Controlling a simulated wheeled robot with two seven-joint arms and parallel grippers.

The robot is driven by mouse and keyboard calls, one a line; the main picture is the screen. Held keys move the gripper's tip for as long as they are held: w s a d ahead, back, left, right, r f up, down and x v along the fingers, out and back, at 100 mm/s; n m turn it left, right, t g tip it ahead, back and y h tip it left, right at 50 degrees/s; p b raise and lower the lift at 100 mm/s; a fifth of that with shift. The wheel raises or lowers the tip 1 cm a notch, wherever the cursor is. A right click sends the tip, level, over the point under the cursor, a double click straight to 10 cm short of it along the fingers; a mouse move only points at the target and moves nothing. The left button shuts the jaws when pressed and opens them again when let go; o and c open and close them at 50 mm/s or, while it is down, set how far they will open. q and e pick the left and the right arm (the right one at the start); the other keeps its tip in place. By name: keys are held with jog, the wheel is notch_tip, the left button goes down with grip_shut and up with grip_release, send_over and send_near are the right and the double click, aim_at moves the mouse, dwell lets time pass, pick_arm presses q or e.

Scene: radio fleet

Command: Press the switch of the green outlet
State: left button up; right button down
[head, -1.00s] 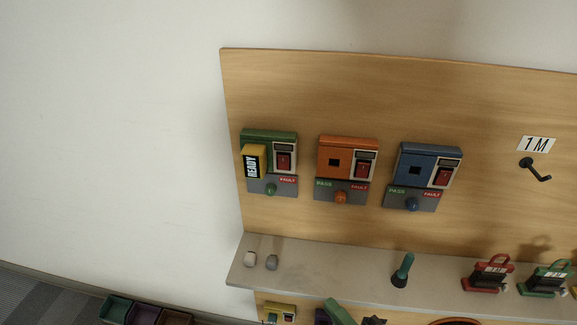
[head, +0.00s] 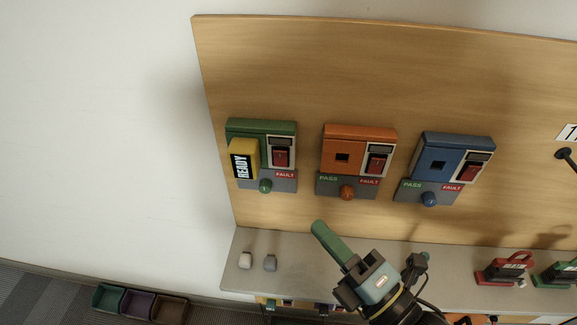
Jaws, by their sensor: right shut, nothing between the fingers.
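The green outlet (head: 262,127) is on the upright wooden board, the leftmost of three. A yellow block marked READY (head: 242,162) sits in its left half and hides the socket. Its red rocker switch (head: 281,157) is on the right half, uncovered, with a small dark display above it. A green knob (head: 265,186) and a red FAULT label are below. My right gripper (head: 320,229) is shut and empty, its green fingers pointing up and left. In the picture its tips are below and right of the green outlet, apart from the switch. My left gripper is out of view.
An orange outlet (head: 359,133) and a blue outlet (head: 457,142) are to the right. Two small knobs stand at the left of the grey shelf (head: 320,240). Red (head: 505,270) and green devices stand at its right. Small bins (head: 138,304) are at the lower left.

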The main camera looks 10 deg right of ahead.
jog(key=f+x, duration=0.1)
jog(key=x, duration=0.2)
jog(key=p, duration=0.1)
send_near(273, 153)
jog(key=w+a, duration=0.3)
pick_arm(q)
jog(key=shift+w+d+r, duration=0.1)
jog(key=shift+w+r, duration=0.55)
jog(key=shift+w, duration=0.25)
pick_arm(e)
jog(key=shift+w+d+r, duration=0.1)
jog(key=shift+w+r, duration=0.15)
jog(key=shift+w, duration=0.25)
jog(key=shift+w+d+r, duration=0.1)
jog(key=shift+w+r, duration=0.1)
jog(key=shift+w, duration=0.3)
